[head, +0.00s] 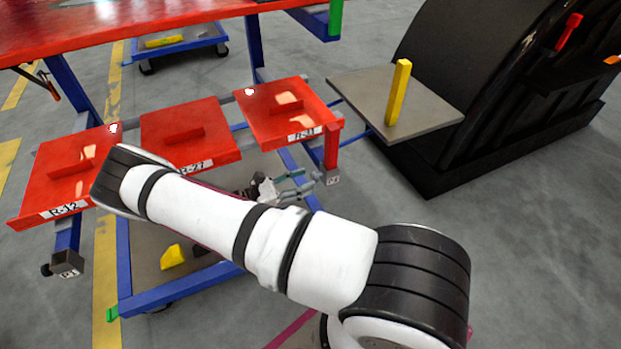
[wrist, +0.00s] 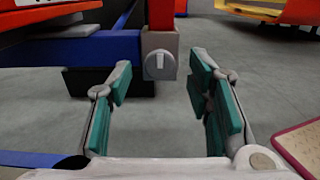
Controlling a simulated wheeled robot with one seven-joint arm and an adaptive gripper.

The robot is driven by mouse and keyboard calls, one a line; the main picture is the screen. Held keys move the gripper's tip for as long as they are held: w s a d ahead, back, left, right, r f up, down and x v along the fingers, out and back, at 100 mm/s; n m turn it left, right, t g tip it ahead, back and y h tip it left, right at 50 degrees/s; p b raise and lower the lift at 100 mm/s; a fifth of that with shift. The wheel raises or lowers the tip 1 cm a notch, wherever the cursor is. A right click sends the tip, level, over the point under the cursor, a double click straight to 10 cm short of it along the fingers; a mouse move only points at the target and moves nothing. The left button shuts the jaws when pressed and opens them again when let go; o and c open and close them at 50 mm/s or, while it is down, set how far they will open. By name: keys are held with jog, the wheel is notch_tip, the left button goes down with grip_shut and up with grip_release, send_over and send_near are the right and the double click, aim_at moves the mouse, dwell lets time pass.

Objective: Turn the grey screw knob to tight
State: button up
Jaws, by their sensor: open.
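The grey screw knob (wrist: 159,65) shows in the wrist view, on a brownish block under a red post, at the end of a blue beam. A pale raised bar crosses its round face, close to upright. My gripper (wrist: 168,75) is open, with its green-padded fingers on either side of the knob in the picture. The fingers are empty and appear short of the knob, not touching it. In the head view my gripper (head: 325,180) is near the post labelled P4, partly behind my arm. The knob itself cannot be made out there.
Another block, P1 (head: 67,263), is at the left. A grey plate with a yellow block (head: 398,92) and a black nosecone (head: 500,90) stand at the right.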

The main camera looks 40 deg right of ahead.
aim_at(313, 178)
jog(key=shift+x, duration=1.55)
grip_shut()
